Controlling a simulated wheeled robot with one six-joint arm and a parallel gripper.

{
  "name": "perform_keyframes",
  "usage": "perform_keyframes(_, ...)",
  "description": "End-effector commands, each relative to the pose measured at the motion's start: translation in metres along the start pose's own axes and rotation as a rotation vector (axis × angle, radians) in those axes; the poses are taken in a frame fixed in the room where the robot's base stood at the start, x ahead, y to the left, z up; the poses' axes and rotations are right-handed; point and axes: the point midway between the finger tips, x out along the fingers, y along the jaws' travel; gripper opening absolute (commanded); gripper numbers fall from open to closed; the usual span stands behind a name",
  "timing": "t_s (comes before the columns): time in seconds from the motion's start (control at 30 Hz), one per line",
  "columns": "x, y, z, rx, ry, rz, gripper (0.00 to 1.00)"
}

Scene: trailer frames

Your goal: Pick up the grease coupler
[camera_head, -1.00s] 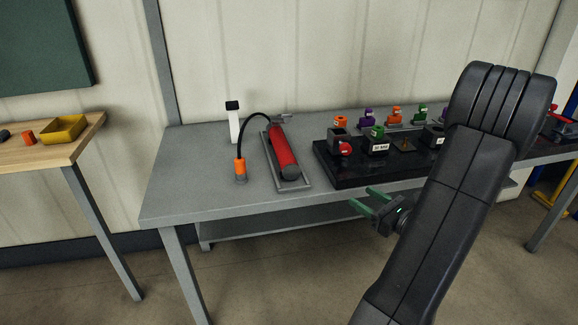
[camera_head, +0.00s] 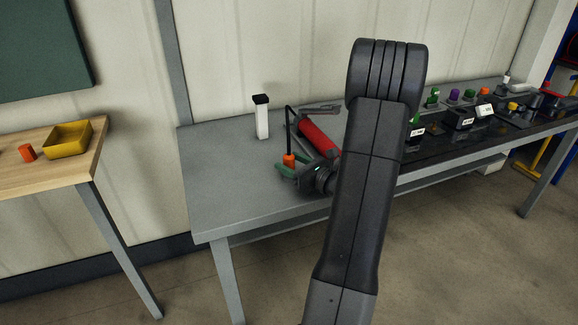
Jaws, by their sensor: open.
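The grease coupler (camera_head: 289,160) is a small orange piece at the end of a black hose on the grey table. The hose leads to the red grease gun (camera_head: 319,136), which is partly hidden behind my arm. The fingers appear to lie on either side of the coupler, whose lower part is hidden. I cannot tell whether they touch it.
A white bottle with a black cap (camera_head: 262,118) stands behind the coupler. A black board (camera_head: 440,150) with several coloured fittings lies to the right. The grey table (camera_head: 225,185) is clear at left. A wooden table (camera_head: 60,167) holds a yellow bin (camera_head: 70,140).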

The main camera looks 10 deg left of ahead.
Motion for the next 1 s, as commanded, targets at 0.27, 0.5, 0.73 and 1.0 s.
perform_keyframes(0.27, 0.012, 0.000, 0.000, 0.000, 0.000, 0.000, 0.55)
perform_keyframes(0.5, 0.011, 0.000, 0.000, 0.000, 0.000, 0.000, 0.24)
perform_keyframes(0.73, 0.011, 0.000, 0.000, 0.000, 0.000, 0.000, 0.05)
perform_keyframes(1.0, 0.011, 0.000, 0.018, -0.004, -0.001, 0.000, 0.05)
